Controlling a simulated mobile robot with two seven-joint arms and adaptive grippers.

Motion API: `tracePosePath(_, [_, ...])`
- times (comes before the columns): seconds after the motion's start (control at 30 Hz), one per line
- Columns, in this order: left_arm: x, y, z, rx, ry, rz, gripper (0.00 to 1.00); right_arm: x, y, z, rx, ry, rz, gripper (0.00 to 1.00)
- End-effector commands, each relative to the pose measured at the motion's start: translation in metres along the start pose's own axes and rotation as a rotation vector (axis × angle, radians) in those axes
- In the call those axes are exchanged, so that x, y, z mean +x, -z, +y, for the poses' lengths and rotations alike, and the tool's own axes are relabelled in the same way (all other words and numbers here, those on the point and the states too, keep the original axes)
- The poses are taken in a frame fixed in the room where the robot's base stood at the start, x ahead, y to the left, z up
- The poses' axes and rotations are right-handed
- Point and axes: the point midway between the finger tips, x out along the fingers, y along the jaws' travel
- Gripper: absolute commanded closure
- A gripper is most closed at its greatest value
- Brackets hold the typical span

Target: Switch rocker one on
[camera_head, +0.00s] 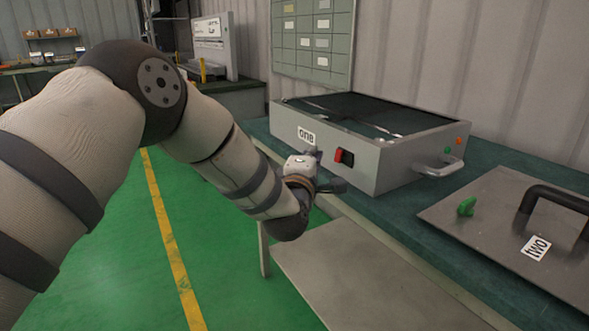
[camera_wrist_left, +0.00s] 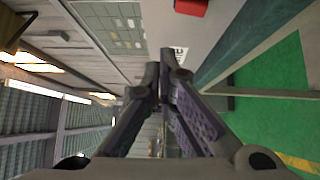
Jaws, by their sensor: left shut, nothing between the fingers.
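A grey metal box (camera_head: 395,168) labelled "one" (camera_head: 306,135) stands on the green-topped bench, with a red rocker (camera_head: 344,157) in a black frame on its front face. In the left wrist view the red rocker (camera_wrist_left: 191,7) is cut by the top edge, and part of the label (camera_wrist_left: 181,55) shows just beyond the fingertips. My left gripper (camera_head: 318,160) is just left of the rocker, close to the front face; I cannot tell whether it touches. In the left wrist view its fingers (camera_wrist_left: 163,75) are shut and empty. My right gripper is out of view.
A metal plate (camera_head: 480,215) labelled "two" lies to the right, with a black handle (camera_head: 560,199) and a green rocker or knob (camera_head: 467,207). The box has a side handle (camera_head: 439,166). A lower shelf (camera_head: 350,280) juts out below the bench. The green floor at left is open.

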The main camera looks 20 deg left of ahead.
Motion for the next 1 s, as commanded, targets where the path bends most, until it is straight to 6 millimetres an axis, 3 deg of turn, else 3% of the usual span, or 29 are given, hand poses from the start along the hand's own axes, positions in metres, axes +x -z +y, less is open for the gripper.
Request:
tracePosePath(0.03, [-0.015, -0.002, 0.009, -0.001, 0.000, -0.004, 1.00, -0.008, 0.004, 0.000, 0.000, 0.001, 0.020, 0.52])
tracePosePath(0.2, [-0.055, -0.002, 0.015, -0.002, -0.001, -0.004, 1.00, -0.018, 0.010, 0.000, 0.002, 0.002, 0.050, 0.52])
tracePosePath(0.4, [-0.085, -0.002, 0.017, -0.002, 0.000, -0.003, 1.00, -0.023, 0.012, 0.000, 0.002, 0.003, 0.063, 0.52])
tracePosePath(0.93, [-0.092, -0.002, 0.015, 0.000, 0.003, -0.003, 1.00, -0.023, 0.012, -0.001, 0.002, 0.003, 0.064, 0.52])
tracePosePath(1.0, [-0.096, -0.002, 0.004, 0.027, 0.032, -0.010, 1.00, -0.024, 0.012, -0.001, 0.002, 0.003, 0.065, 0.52])
